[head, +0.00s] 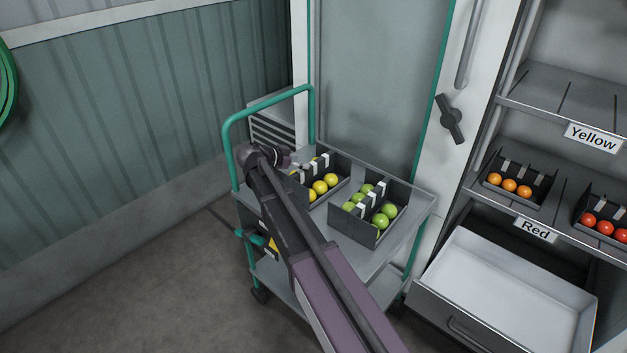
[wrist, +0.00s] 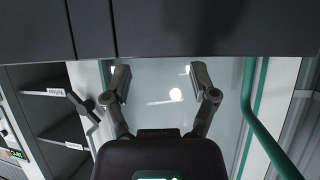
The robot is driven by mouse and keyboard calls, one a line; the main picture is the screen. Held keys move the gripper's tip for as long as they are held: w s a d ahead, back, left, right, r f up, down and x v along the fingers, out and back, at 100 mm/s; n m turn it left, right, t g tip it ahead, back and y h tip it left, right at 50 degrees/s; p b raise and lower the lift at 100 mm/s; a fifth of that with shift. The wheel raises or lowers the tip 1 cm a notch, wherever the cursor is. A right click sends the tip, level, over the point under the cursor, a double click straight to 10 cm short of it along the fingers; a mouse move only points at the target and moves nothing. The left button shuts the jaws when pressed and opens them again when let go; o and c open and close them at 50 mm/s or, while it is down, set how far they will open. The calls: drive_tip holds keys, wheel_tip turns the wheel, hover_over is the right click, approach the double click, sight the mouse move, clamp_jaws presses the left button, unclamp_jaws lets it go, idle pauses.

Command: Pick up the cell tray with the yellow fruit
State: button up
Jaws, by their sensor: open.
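The dark cell tray with yellow fruit (head: 341,167) sits on the top shelf of the cart in the head view. White clips stand along its middle divider, and yellow fruits show on both sides. My arm hides its left end. My gripper (head: 284,160) is at the tray's left end in the head view; its fingers are small and partly hidden there, and I cannot tell whether they touch the tray. In the wrist view my gripper (wrist: 158,74) is open, with nothing visible between the two fingers.
A tray of green fruit (head: 357,229) stands close to the right on the same cart (head: 422,199). Shelves at right hold orange and red fruit trays (head: 540,188). An open white drawer (head: 500,285) is below. A corrugated wall (head: 120,130) is at left.

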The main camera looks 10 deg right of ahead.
sight(311, 163)
drive_tip(key=shift+d+f, duration=0.1)
drive_tip(key=b+x, duration=0.2)
drive_tip(key=x, duration=0.1)
drive_tip(key=shift+s+d+f, duration=0.15)
drive_tip(key=shift+d+f, duration=0.05)
drive_tip(key=shift+b+x, duration=0.3)
drive_tip(key=shift+x, duration=0.45)
drive_tip(key=shift+r, duration=0.1)
clamp_jaws()
